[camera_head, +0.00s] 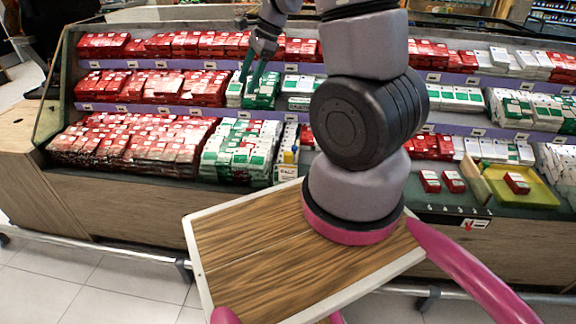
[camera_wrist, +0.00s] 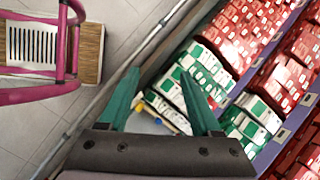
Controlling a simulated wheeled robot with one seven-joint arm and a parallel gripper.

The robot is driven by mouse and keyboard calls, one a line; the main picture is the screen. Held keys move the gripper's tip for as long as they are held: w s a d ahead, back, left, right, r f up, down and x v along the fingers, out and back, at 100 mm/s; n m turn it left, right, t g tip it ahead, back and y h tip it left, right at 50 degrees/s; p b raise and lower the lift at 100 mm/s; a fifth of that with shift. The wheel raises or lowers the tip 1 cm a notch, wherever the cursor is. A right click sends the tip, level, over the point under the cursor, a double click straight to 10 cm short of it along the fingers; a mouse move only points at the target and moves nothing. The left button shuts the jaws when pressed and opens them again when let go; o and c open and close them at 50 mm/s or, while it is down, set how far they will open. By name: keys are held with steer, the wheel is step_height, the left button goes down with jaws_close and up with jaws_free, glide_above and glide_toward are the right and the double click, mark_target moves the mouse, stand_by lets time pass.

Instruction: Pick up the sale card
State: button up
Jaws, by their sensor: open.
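My gripper (camera_head: 250,85) has green fingers. It is open and empty, above the middle shelf, up and left of the card in the head view. In the wrist view my gripper (camera_wrist: 158,72) is spread, and a pale shape with yellow and blue bits shows between its fingers, partly hidden. I cannot read a card there.
Red packs (camera_head: 130,140) and green-and-white packs (camera_head: 240,146) fill the tiered display. A yellow tray (camera_head: 535,192) lies at the right. Purple shelf edges (camera_head: 150,109) carry price tags. The tiled floor (camera_head: 100,275) in front is clear at left.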

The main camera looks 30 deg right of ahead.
steer(key=w+d+f+m+g+h, duration=0.15)
steer(key=d+f+m, duration=0.3)
steer(key=f, duration=0.95)
steer(key=m+h, duration=0.3)
glide_above(288, 162)
steer(key=w, duration=0.2)
steer(key=f, duration=0.9)
steer(key=shift+s+a+f, duration=0.15)
steer(key=shift+a+f, duration=0.05)
steer(key=shift+f, duration=0.15)
step_height(288, 162, down, 6)
steer(key=shift+d+r, duration=0.1)
steer(key=shift+r, duration=0.15)
steer(key=shift+s+d+f, duration=0.1)
steer(key=shift+f, duration=0.8)
steer(key=shift+s+d+f, duration=0.15)
steer(key=shift+f, duration=0.75)
steer(key=shift+s+d+f, duration=0.1)
steer(key=shift+f, duration=0.8)
steer(key=shift+c, duration=0.3)
jaws_close()
